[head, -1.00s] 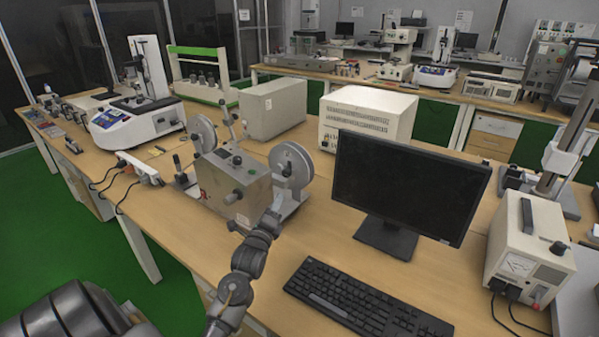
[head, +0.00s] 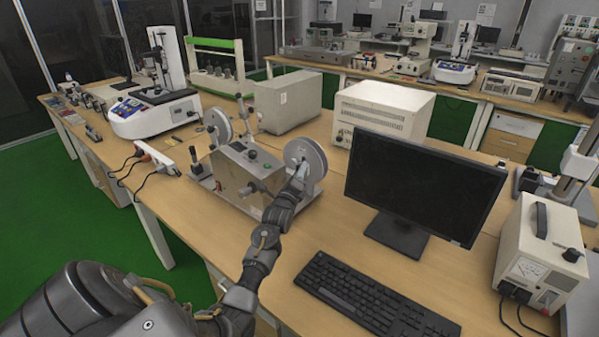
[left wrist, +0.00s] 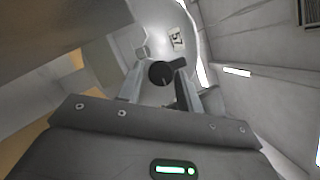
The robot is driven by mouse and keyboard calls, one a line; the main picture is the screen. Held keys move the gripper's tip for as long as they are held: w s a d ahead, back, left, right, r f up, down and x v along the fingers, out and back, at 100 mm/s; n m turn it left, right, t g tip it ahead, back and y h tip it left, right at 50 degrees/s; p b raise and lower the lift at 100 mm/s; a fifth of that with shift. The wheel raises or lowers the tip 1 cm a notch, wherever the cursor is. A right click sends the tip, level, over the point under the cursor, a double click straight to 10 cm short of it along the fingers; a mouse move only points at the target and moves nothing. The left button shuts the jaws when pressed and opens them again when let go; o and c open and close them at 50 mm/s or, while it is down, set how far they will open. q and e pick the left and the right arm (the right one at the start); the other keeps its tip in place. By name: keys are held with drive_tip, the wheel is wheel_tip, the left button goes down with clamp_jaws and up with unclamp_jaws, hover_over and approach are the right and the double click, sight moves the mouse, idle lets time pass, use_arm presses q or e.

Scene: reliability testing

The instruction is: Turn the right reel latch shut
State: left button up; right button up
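The tester (head: 245,175), a metal box with two upright reels, stands on the wooden bench. Its right reel (head: 304,152) is a grey disc; the left reel (head: 219,124) is partly hidden by the box. My left gripper (head: 299,172) is in front of the right reel's lower face, overlapping its hub. In the left wrist view, the open fingers of my left gripper (left wrist: 158,90) point at a round black latch knob (left wrist: 161,73) with a short lever. The knob shows between the fingertips; contact cannot be told. My right gripper is not in view.
A monitor (head: 422,185) and a keyboard (head: 375,297) are right of the tester. A power strip (head: 157,158) with cables lies at the left bench edge. Beige boxes (head: 380,112) stand behind. Bare bench lies between reel and monitor.

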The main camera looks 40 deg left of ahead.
use_arm(q)
drive_tip(key=shift+w, duration=0.1)
drive_tip(key=shift+c, duration=0.5)
drive_tip(key=c, duration=0.6)
drive_tip(key=n+g+h+p, duration=0.1)
drive_tip(key=n+p, duration=0.4)
drive_tip(key=r+n+g+h+p, duration=0.1)
drive_tip(key=n+g+p, duration=0.1)
drive_tip(key=n+p, duration=0.3)
drive_tip(key=n+g+h+p, duration=0.1)
drive_tip(key=n+g+p, duration=0.1)
drive_tip(key=n+p, duration=0.3)
drive_tip(key=shift+a+r+n+p, duration=0.15)
drive_tip(key=shift+n+p, duration=0.15)
drive_tip(key=shift+p, duration=0.25)
drive_tip(key=shift+h, duration=0.3)
